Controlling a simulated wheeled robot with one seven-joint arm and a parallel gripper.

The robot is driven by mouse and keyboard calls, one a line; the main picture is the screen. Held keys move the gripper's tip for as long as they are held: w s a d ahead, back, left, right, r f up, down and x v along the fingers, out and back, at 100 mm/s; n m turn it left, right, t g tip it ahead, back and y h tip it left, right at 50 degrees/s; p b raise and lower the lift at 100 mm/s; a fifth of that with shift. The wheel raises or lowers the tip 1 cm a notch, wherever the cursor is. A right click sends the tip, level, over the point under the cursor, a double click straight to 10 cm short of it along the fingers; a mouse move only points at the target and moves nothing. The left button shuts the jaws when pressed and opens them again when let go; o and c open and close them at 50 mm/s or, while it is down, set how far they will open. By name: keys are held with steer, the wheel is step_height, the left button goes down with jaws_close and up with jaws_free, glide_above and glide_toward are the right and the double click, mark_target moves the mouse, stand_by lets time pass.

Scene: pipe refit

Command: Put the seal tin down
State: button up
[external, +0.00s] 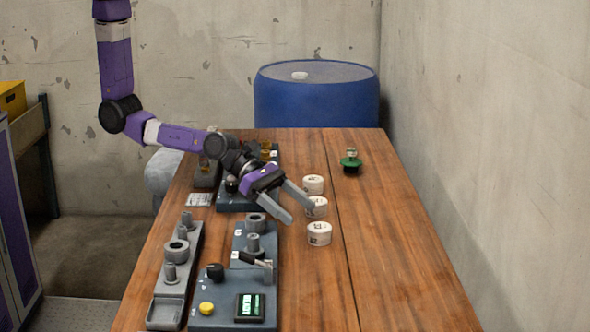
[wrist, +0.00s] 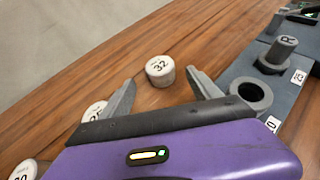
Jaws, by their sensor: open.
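Three white round tins stand upright in a row on the wooden table: a near tin (external: 319,234), a middle tin (external: 316,207) and a far tin (external: 313,185). My gripper (external: 301,216) is open beside the row, with nothing held. In the wrist view, the tin marked 32 (wrist: 160,69) sits on the table just beyond the gap between my fingertips, apart from both. A second tin (wrist: 91,113) is partly hidden behind my left finger, and a third tin (wrist: 25,170) is cut off at the lower left. I cannot tell which tin is the seal tin.
A blue fixture (external: 205,318) with knobs, posts and a green display stands left of the tins. A grey tray rack (external: 165,312) lies beside it. A green-based item (external: 350,163) stands at the back right. The right side of the table is clear. A blue barrel (external: 315,100) stands behind.

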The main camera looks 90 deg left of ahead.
steer(key=shift+v, duration=2)
steer(key=shift+w+r+m, duration=0.1)
steer(key=shift+r+m, duration=0.1)
steer(key=shift+m, duration=0.6)
steer(key=s+a+r+m+t+y, duration=0.1)
steer(key=s+a+r+m+t, duration=0.15)
steer(key=a+r+m, duration=0.45)
steer(key=s+a+r+m+t, duration=0.2)
steer(key=s+a+m, duration=0.1)
steer(key=m, duration=0.8)
steer(key=s+a+r+m+y+b, duration=0.1)
steer(key=s+a+r+m+y, duration=0.1)
steer(key=s+a, duration=0.3)
steer(key=s+a+r+m+y, duration=0.2)
steer(key=s+a+m, duration=0.2)
steer(key=s, duration=0.6)
steer(key=s+a+r+m+y+b, duration=0.1)
steer(key=s+a+r+m+y, duration=0.1)
steer(key=s+a, duration=0.3)
steer(key=s+m, duration=0.1)
steer(key=s, duration=0.2)
steer(key=shift+a+r+y+b, duration=0.25)
steer(key=shift+a+y+b, duration=0.05)
